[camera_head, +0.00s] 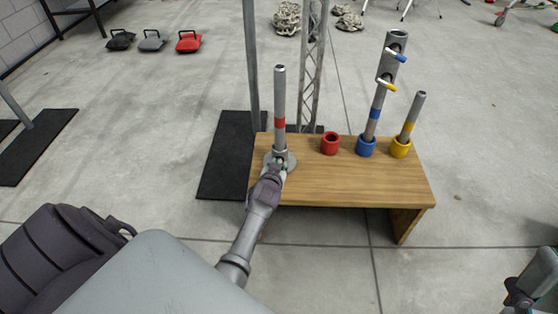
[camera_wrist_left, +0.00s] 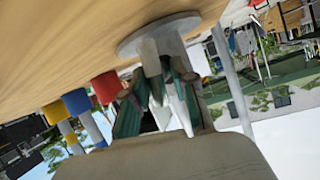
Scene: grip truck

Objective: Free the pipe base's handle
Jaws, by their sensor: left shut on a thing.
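The pipe base (camera_head: 289,160) is a grey round flange with a short collar near the left end of the wooden table (camera_head: 345,184). A grey pipe with a red band (camera_head: 279,95) stands upright in it. My left gripper (camera_head: 279,167) is at the front of the base, shut on its handle, which the fingers mostly hide. In the left wrist view, the picture is turned over: the fingers (camera_wrist_left: 155,105) close around the pale part by the flange (camera_wrist_left: 160,32). My right gripper (camera_head: 520,292) shows only partly at the lower right edge; its fingers are unclear.
Red (camera_head: 330,144), blue (camera_head: 366,147) and yellow (camera_head: 400,148) cups stand along the table. A blue-banded pipe with a wide, handled tube (camera_head: 391,58) rises from the blue cup; a yellow-banded pipe (camera_head: 412,116) from the yellow. A metal post (camera_head: 251,65) stands behind.

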